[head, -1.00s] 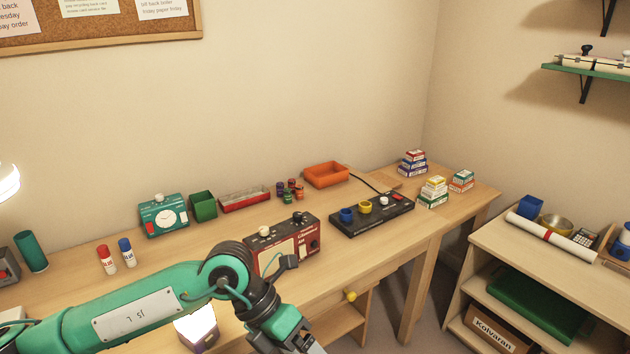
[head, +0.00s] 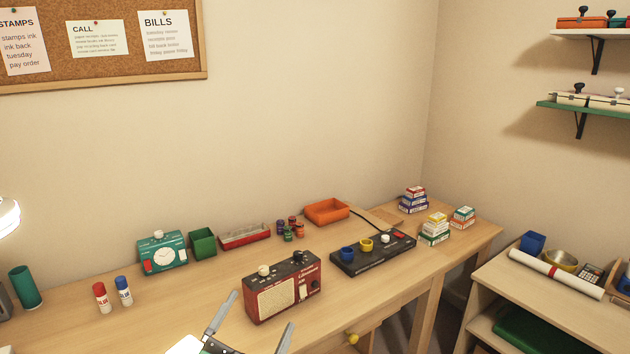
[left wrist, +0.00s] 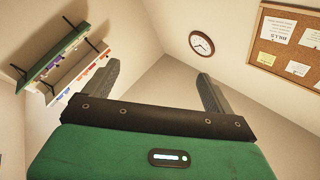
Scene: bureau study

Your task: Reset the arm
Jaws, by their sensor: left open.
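My left gripper (head: 252,318) shows at the bottom of the head view, its two grey fingers spread apart and pointing up. It is open and empty, in front of the red radio (head: 284,288) on the desk. In the left wrist view my left gripper (left wrist: 158,85) is also open, with only the room's walls and corner beyond its fingers. My right gripper is not in view.
On the desk (head: 200,308) stand a teal clock device (head: 163,253), a green box (head: 203,243), an orange tray (head: 327,211), a black panel (head: 373,253) and stacked small boxes (head: 413,200). A corkboard (head: 100,68) hangs on the wall. Shelves stand at right.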

